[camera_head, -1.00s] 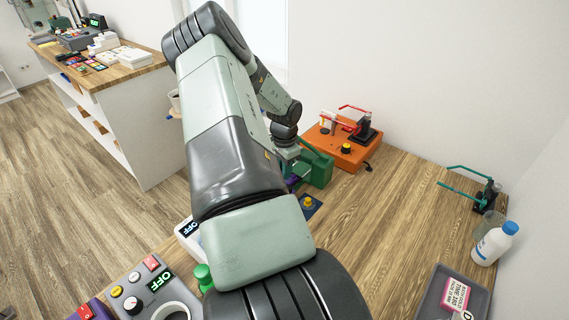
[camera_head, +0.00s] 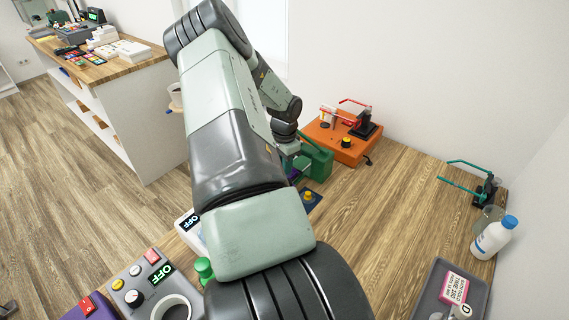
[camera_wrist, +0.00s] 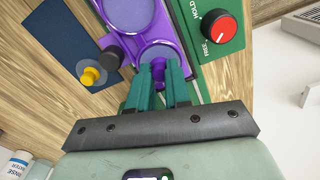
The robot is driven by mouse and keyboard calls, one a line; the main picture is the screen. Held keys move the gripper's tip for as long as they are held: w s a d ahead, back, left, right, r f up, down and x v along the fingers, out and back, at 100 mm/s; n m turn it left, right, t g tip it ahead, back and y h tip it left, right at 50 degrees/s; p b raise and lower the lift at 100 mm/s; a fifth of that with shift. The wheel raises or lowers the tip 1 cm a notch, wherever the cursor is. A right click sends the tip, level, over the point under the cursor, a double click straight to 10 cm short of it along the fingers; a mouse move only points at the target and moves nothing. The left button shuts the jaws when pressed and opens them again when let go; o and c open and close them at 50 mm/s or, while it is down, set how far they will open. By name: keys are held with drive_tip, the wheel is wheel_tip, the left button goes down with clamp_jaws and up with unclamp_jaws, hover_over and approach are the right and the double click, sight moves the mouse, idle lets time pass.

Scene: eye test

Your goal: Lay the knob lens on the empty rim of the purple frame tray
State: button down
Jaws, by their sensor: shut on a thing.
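In the wrist view the purple frame tray (camera_wrist: 187,24) lies beneath my gripper (camera_wrist: 160,74), with round rims along it. One round purple opening or disc shows at the upper left. My gripper's teal fingers are shut on a purple knob (camera_wrist: 158,69), which I take for the knob lens. A purple disc lies just ahead of the fingertips, over the near part of the tray. I cannot tell whether it rests in a rim or hangs just above. In the head view my arm hides most of the tray and my gripper; only a bit of purple (camera_head: 294,176) shows.
A yellow knob (camera_wrist: 90,76) on a dark blue mat (camera_wrist: 66,38) and a black knob (camera_wrist: 112,56) stand left of the tray. A green box with a red dial (camera_wrist: 219,27) adjoins it at right. An orange device (camera_head: 338,140) stands behind.

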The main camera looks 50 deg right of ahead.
drive_tip(key=shift+f, duration=0.15)
drive_tip(key=c, duration=0.7)
unclamp_jaws()
drive_tip(key=shift+o, duration=0.2)
drive_tip(key=shift+r, duration=3)
